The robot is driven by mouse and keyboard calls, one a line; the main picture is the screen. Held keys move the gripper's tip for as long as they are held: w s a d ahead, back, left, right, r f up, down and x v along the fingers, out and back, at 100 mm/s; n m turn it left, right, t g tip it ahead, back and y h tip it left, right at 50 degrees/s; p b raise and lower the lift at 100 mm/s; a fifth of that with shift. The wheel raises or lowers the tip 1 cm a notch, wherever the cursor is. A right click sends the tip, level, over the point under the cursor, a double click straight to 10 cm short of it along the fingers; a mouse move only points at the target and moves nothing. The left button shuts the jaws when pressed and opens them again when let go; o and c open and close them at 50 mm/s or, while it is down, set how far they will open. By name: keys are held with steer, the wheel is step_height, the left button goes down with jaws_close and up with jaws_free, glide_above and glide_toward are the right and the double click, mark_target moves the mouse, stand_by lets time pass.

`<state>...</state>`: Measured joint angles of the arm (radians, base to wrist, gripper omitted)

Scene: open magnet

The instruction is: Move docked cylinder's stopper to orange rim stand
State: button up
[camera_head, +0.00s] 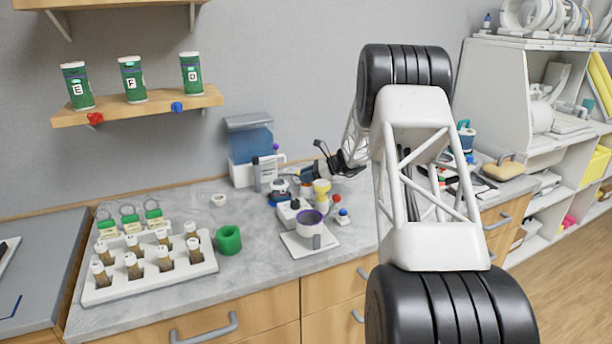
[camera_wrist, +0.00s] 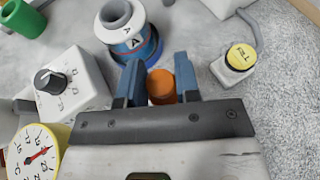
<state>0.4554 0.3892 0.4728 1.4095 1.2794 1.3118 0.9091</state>
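In the wrist view, my gripper (camera_wrist: 158,62) has its two blue-grey fingers apart. A round orange piece (camera_wrist: 161,86) shows between them; its lower part is hidden by my gripper body, and I cannot tell whether the fingers touch it. Just beyond the fingertips stands a white-and-blue cylinder (camera_wrist: 124,30) marked A, with a grey open-looking top, on a dark blue base. I cannot tell which piece is the stopper or the orange rim stand. In the head view, my gripper (camera_head: 326,160) is above the back of the counter, among small instruments, partly hidden by my arm.
A white dial box (camera_wrist: 68,82) and a yellow-rimmed gauge (camera_wrist: 38,150) are close on the left. In the head view, a green ring (camera_head: 228,240) and a vial rack (camera_head: 150,285) occupy the counter's left.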

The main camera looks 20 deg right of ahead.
steer(key=shift+o, duration=1.3)
steer(key=shift+r, duration=0.15)
steer(key=shift+s+d+r, duration=0.1)
steer(key=shift+r, duration=0.25)
steer(key=v, duration=1.1)
steer(key=shift+d+r, duration=0.25)
steer(key=shift+d, duration=0.05)
steer(key=shift+s, duration=0.15)
